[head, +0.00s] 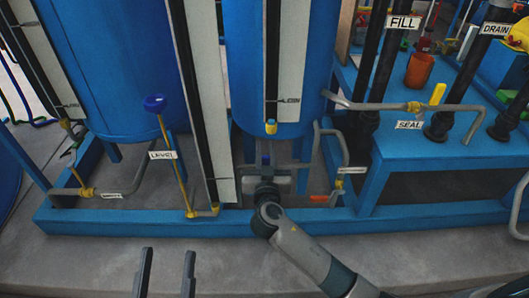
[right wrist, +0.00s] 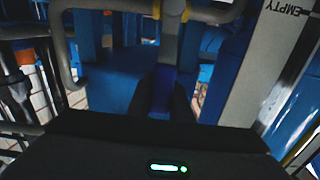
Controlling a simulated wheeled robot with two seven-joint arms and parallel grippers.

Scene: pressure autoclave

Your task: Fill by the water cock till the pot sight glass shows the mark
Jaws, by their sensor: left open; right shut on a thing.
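My right gripper (head: 267,178) is shut on a blue cock handle (right wrist: 166,85) low in front of the middle blue tank. The fingers hide much of it, and no label on it can be read. A white gauge panel with a dark vertical strip (head: 285,60) hangs on that tank, with a small mark label near its lower end. Another tall panel (head: 205,95) stands just left of it. I cannot tell which is the pot sight glass, or the water level. My left gripper (head: 166,273) is open and empty over the floor at the bottom.
A blue-knobbed LEVEL rod (head: 172,150) stands left. A yellow-handled cock (head: 437,95) with a SEAL label sits on a pipe at right, near the FILL (head: 402,22) and DRAIN labels. A blue base rail (head: 120,222) crosses in front. The grey floor before it is clear.

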